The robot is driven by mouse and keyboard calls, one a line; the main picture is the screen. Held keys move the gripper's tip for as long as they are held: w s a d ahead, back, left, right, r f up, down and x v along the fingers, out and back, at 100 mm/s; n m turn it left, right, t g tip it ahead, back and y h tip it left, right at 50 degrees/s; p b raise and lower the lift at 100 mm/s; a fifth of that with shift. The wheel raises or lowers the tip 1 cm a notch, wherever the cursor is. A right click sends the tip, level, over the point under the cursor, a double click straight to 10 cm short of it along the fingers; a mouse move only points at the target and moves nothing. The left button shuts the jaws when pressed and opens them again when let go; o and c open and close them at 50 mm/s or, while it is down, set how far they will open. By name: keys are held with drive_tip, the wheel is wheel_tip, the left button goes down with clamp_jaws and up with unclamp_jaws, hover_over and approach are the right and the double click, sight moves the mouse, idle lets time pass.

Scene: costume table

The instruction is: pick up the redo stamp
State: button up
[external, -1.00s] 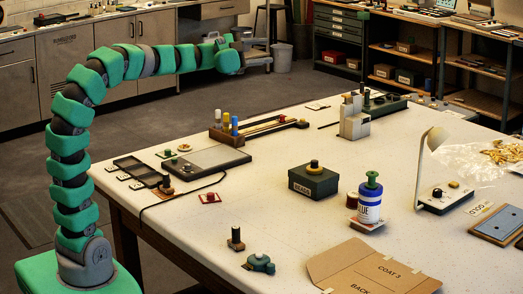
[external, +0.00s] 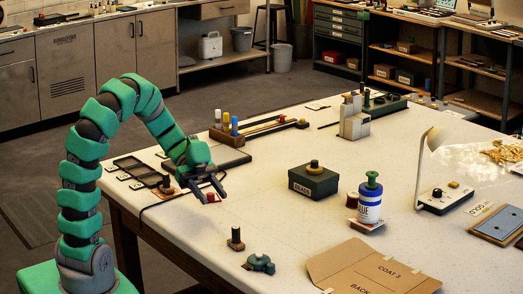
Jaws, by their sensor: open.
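No label reading "redo" can be made out, so I cannot tell for sure which thing is the redo stamp. A small dark-handled stamp (external: 168,185) on a brown base stands at the table's left edge, just left of my gripper. Another dark-handled stamp (external: 236,238) stands upright near the front edge, below and right of my gripper. My gripper (external: 214,196) is open and empty, its fingers pointing down and right above the table. A small red piece (external: 214,197) shows at the fingertips, partly hidden by them.
A dark green pot-like piece (external: 260,263) lies beside the front stamp. A dark green box (external: 313,181), a blue-and-white glue container (external: 369,202) and a cardboard folder (external: 365,270) are to the right. A lamp (external: 425,165) stands farther right. The table between gripper and box is clear.

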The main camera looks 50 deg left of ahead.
sight(236, 227)
drive_tip(key=b+x, duration=0.1)
drive_tip(key=x, duration=0.7)
drive_tip(key=shift+w, duration=0.1)
drive_tip(key=shift+s+d+f+b, duration=0.1)
drive_tip(key=shift+d+f+b, duration=0.25)
drive_tip(key=shift+d+f, duration=0.35)
drive_tip(key=shift+s+d+f+b, duration=0.1)
drive_tip(key=shift+d+f+b, duration=0.3)
drive_tip(key=shift+d, duration=0.5)
drive_tip(key=shift+x, duration=0.95)
drive_tip(key=shift+a, duration=0.1)
clamp_jaws()
